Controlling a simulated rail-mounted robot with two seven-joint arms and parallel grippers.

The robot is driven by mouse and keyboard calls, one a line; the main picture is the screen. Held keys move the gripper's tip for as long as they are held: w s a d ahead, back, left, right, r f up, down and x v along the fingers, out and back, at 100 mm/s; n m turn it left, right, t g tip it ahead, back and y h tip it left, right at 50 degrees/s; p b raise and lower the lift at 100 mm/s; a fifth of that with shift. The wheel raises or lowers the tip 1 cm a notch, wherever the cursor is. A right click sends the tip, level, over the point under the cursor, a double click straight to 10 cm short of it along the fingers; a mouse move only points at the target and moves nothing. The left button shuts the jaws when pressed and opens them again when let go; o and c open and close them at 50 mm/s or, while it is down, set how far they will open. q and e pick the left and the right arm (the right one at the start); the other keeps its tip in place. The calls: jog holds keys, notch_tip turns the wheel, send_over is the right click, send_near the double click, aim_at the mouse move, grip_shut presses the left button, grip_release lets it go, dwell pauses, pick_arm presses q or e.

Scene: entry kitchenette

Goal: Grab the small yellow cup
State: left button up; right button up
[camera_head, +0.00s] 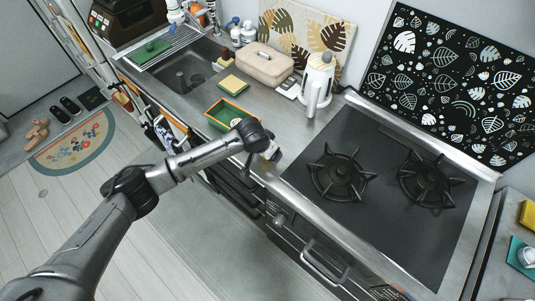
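I cannot clearly make out a small yellow cup. A yellow item (528,214), cut off by the right edge, is too partial to identify. A whitish cup-like item (529,256) sits on a teal piece below it. My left arm comes in from the lower left and reaches the counter's front edge. My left gripper (271,153) is at its end, left of the stove, small and partly hidden by the wrist; its finger opening cannot be made out. It is far from the items at the right edge. My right gripper is not in view.
A green-orange tray (214,116) stands just behind my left wrist. The black stove (385,225) has two raised burner grates. The sink (185,75) is at upper left.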

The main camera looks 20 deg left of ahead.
pick_arm(q)
jog(key=shift+c, duration=0.5)
jog(key=c, duration=0.9)
